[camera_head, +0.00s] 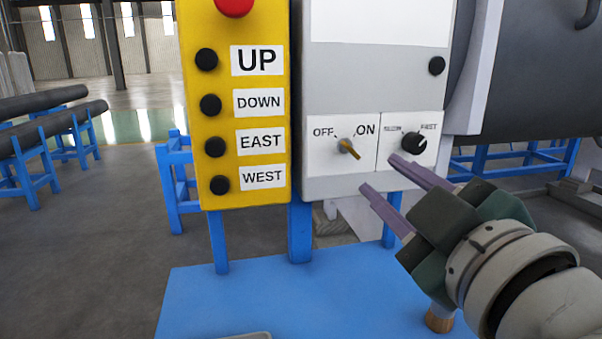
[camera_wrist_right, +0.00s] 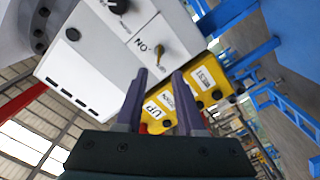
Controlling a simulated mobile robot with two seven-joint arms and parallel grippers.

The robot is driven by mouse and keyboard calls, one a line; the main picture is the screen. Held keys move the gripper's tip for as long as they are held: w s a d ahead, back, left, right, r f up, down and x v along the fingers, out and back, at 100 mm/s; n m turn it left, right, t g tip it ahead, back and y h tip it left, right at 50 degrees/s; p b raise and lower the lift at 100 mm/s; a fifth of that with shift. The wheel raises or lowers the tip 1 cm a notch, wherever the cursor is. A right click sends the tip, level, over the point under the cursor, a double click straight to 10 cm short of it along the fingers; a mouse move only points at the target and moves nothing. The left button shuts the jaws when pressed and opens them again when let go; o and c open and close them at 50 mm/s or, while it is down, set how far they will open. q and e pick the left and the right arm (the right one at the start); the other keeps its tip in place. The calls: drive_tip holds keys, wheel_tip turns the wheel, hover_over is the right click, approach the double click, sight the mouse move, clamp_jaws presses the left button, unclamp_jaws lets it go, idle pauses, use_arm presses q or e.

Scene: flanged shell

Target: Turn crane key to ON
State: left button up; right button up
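The crane key (camera_head: 349,149) is a small brass-coloured key in a switch on the white-grey control box, between the OFF and ON labels. Its grip slants to the lower right, below the ON label. It also shows in the right wrist view (camera_wrist_right: 160,53), just beyond the fingertips. My right gripper (camera_head: 378,173) is open, with two purple fingers apart and nothing between them. It is to the lower right of the key and appears not to touch it. In the right wrist view, the fingers (camera_wrist_right: 159,73) point towards the key. My left gripper is not in view.
A black speed knob (camera_head: 414,144) is right of the key. A yellow panel (camera_head: 233,115) with several black buttons and a red button (camera_head: 234,5) stands at the left of the box. A blue table (camera_head: 290,295) lies below. Open floor extends at the left.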

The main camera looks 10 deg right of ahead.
sight(354, 152)
drive_tip(key=w, duration=0.9)
drive_tip(key=shift+r, duration=0.1)
drive_tip(key=shift+a, duration=0.1)
drive_tip(key=shift+c, duration=0.2)
drive_tip(key=shift+s, duration=0.1)
clamp_jaws()
